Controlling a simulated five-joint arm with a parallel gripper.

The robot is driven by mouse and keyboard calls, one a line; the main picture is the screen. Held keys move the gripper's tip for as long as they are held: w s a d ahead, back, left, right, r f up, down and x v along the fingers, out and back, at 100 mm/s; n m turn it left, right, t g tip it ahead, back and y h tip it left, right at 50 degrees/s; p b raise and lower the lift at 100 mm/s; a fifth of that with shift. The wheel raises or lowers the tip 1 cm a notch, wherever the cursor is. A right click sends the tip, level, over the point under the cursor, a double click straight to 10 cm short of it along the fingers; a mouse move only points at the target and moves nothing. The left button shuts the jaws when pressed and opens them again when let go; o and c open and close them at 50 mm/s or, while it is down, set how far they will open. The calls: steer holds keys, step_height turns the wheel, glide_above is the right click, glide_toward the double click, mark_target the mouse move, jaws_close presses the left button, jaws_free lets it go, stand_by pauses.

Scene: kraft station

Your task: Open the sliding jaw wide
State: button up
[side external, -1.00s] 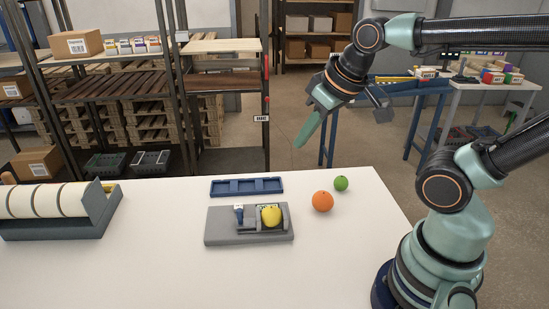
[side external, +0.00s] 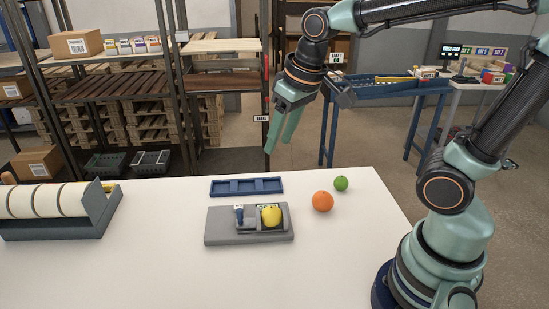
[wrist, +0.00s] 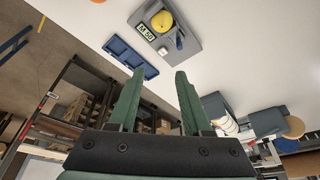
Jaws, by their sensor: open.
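A grey vise-like fixture (side external: 222,229) lies on the white table in the side view and shows at the top of the wrist view (wrist: 190,38). A yellow fruit (side external: 271,216), also in the wrist view (wrist: 162,21), sits in its right part. A blue handle (side external: 239,214) stands left of the fruit. The sliding jaw is too small to tell how far it stands open. A label (wrist: 146,32) lies beside the fruit. My gripper (side external: 278,146) is open and empty, fingers pointing down, above and behind the fixture. Its green fingers (wrist: 160,76) stand apart in the wrist view.
A blue tray (side external: 246,187) lies just behind the fixture. An orange (side external: 322,201) and a green fruit (side external: 341,184) lie to its right. A rack of pale rolls (side external: 48,201) stands at the table's left. The front of the table is clear.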

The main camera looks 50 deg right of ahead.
mark_target(239, 209)
steer(key=w+a+f+g, duration=0.4)
steer(key=w+a+f, duration=0.2)
steer(key=w+f, duration=0.15)
steer(key=f, duration=1.2)
steer(key=shift+s+d+f, duration=0.1)
steer(key=shift+d+f, duration=0.1)
jaws_close()
stand_by(0.9)
